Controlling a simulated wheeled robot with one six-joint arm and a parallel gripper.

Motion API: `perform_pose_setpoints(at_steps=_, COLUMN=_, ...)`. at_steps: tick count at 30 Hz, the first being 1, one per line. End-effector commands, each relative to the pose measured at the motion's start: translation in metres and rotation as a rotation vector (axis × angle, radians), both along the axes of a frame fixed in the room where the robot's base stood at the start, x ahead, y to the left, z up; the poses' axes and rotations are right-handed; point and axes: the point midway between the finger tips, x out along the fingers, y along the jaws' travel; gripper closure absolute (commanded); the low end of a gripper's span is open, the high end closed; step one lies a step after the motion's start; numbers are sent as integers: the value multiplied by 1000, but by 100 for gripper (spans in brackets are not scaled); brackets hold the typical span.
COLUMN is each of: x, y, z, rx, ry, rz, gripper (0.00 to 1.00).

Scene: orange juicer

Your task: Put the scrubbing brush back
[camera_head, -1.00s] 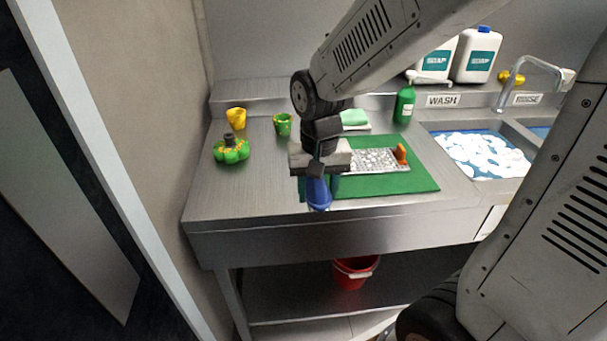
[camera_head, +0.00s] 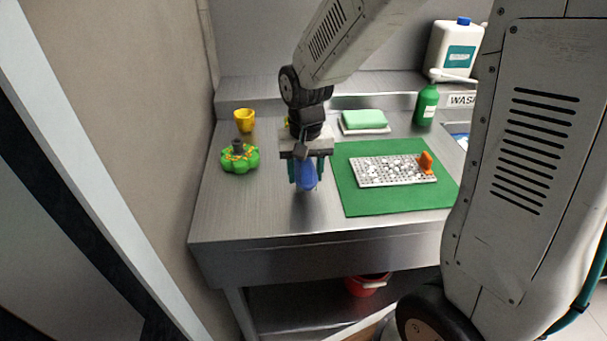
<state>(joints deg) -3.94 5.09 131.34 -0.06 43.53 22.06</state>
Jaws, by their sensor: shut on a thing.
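My gripper (camera_head: 305,183) points down over the steel counter, left of the green mat. It is shut on a blue, rounded thing (camera_head: 307,174), which looks to be the scrubbing brush. Its bristles cannot be made out, and the fingers and wrist hide part of it. Whether its lower end touches the counter cannot be told.
The green mat (camera_head: 381,203) bears a perforated, suds-flecked tray (camera_head: 375,173) with an orange piece (camera_head: 426,163). Left are a lobed green thing (camera_head: 240,160) and a yellow cup (camera_head: 244,122). Behind are a green sponge (camera_head: 364,120) and green bottle (camera_head: 427,105). The front-left counter is clear.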

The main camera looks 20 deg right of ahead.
Motion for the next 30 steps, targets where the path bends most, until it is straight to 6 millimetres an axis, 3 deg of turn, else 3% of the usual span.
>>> perform_pose_setpoints(at_steps=4, x=0, y=1, z=-18, rx=-1, ry=1, rz=1, gripper=78)
perform_pose_setpoints(at_steps=14, x=0, y=2, z=-21, rx=-1, ry=1, rz=4, gripper=78)
perform_pose_setpoints(at_steps=15, x=0, y=3, z=-21, rx=0, ry=1, rz=4, gripper=48)
perform_pose_setpoints(at_steps=17, x=0, y=3, z=-21, rx=0, ry=1, rz=4, gripper=32)
perform_pose_setpoints(at_steps=26, x=0, y=2, z=-20, rx=0, ry=0, rz=4, gripper=32)
perform_pose_setpoints(at_steps=30, x=1, y=2, z=-7, rx=1, ry=-4, rz=4, gripper=32)
